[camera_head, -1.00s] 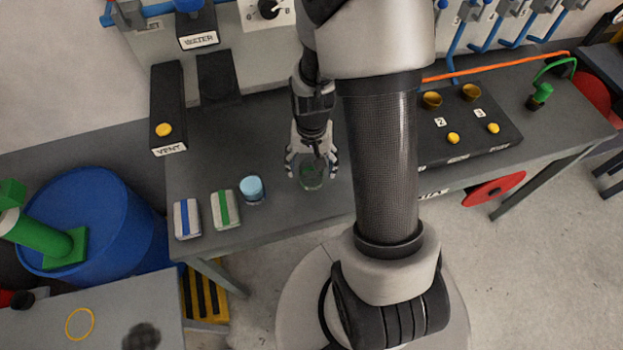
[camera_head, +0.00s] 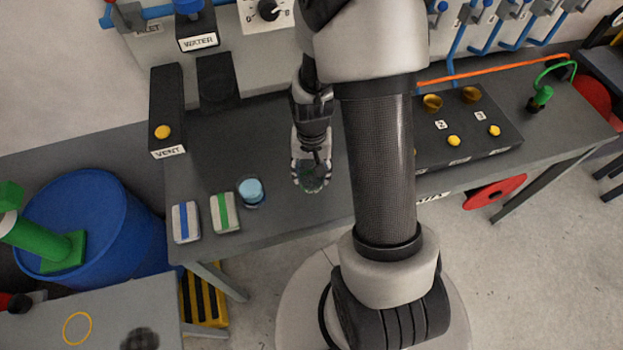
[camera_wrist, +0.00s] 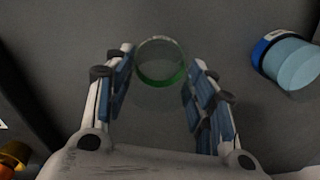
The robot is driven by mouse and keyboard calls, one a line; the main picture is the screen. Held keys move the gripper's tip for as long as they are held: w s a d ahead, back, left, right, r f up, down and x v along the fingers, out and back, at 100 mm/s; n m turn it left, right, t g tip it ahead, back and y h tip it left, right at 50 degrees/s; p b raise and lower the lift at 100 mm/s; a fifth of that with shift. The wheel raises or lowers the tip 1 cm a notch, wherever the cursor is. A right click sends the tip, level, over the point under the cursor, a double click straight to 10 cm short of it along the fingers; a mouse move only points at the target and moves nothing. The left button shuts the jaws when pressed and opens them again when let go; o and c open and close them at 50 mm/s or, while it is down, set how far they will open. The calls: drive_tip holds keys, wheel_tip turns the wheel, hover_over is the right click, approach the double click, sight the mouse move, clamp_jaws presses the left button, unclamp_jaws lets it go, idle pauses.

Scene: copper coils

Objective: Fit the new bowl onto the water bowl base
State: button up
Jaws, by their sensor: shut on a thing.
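A clear bowl with a green ring (camera_wrist: 160,62) stands upright between my fingers in the wrist view. In the head view it is mostly hidden by my gripper (camera_head: 311,180), which is shut on it low over the bench. The WATER unit (camera_head: 197,30) is at the back left of the bench, with a blue fitting above its black, labelled block. A light-blue bowl with a darker blue ring (camera_head: 251,191) stands on the bench left of my gripper. It also shows at the right of the wrist view (camera_wrist: 292,62).
A blue-striped pack (camera_head: 186,222) and a green-striped pack (camera_head: 225,211) lie near the front left edge. The VENT box (camera_head: 166,110) stands behind them. A black panel with yellow buttons (camera_head: 480,125) is at the right.

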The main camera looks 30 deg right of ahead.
drive_tip(key=c, duration=0.6)
drive_tip(key=shift+r, duration=0.15)
wheel_tip(320, 180, up, 19)
drive_tip(key=p, duration=0.7)
drive_tip(key=w+a+f+n, duration=0.2)
drive_tip(key=a, duration=0.1)
drive_tip(key=w+a+f+n, duration=0.2)
drive_tip(key=a, duration=0.2)
drive_tip(key=w+a+f+n+b, duration=0.1)
drive_tip(key=w+a+n, duration=0.1)
drive_tip(key=a, duration=0.1)
drive_tip(key=shift+w+a+f+n, duration=0.1)
drive_tip(key=shift+a+f+n, duration=0.25)
drive_tip(key=shift+f+n, duration=0.05)
